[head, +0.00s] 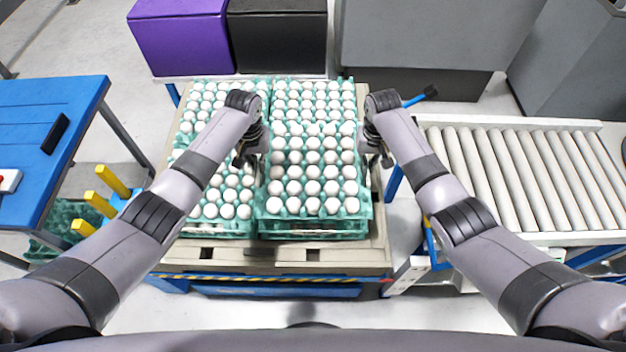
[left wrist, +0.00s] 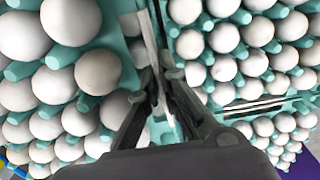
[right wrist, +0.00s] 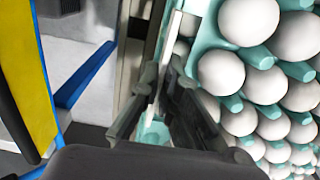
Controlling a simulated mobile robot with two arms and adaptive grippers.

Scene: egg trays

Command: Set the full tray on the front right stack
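The full tray (head: 272,208) is teal and filled with white eggs. In the head view it lies over the front right stack (head: 312,235), level and lined up with it; I cannot tell whether a small gap is left beneath. My left gripper (head: 245,157) is at the tray's left side, its fingers close together on the rim, also in the left wrist view (left wrist: 160,85). My right gripper (head: 384,156) is at the right side, its fingers close about the teal edge in the right wrist view (right wrist: 162,80).
The stacks stand on a beige pallet (head: 270,257). A front left egg stack (head: 212,230) is close beside my left gripper, and a back right stack (head: 310,97) adjoins behind. A roller conveyor (head: 530,180) is at right, a blue table (head: 50,130) at left, purple and black boxes (head: 180,40) behind.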

